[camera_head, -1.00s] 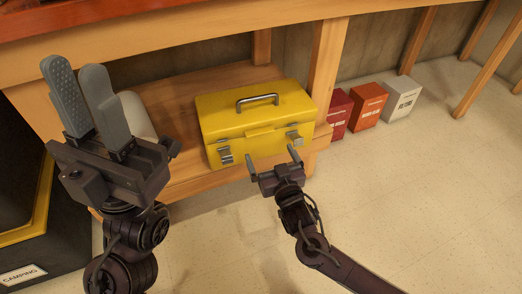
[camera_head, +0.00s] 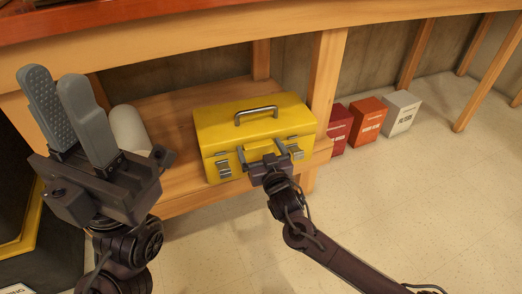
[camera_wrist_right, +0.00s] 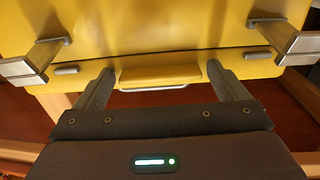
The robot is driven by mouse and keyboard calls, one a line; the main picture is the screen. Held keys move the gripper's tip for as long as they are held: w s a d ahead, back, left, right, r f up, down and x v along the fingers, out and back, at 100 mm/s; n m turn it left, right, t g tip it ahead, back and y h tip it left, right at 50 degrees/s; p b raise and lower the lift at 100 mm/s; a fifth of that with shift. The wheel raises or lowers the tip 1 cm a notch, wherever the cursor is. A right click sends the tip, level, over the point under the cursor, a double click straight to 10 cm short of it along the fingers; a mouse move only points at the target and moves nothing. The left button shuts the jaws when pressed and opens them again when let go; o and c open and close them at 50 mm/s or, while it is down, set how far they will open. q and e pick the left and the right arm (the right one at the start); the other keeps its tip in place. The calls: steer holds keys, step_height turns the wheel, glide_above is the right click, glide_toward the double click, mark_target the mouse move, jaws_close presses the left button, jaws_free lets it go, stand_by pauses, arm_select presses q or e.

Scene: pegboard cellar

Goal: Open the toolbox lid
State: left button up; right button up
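The yellow toolbox (camera_head: 225,125) stands on a low wooden shelf with its lid shut. A metal handle (camera_head: 256,113) lies on top, and two silver latches (camera_head: 223,166) stick out on the front. In the right wrist view the toolbox (camera_wrist_right: 150,28) fills the top. My right gripper (camera_head: 262,158) is open at the toolbox front, between the latches. In the right wrist view its fingers (camera_wrist_right: 158,85) stand on either side of a yellow front tab (camera_wrist_right: 160,74); I cannot tell if they touch it. My left gripper (camera_head: 62,112) is raised at the left, away from the toolbox.
A pale rounded object (camera_head: 129,130) lies on the shelf (camera_head: 180,185) left of the toolbox. Red (camera_head: 339,126), orange (camera_head: 368,120) and white (camera_head: 402,113) boxes stand on the floor to the right. The floor in front is clear.

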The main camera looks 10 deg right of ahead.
steer(key=c, duration=1.1)
steer(key=shift+c, duration=0.2)
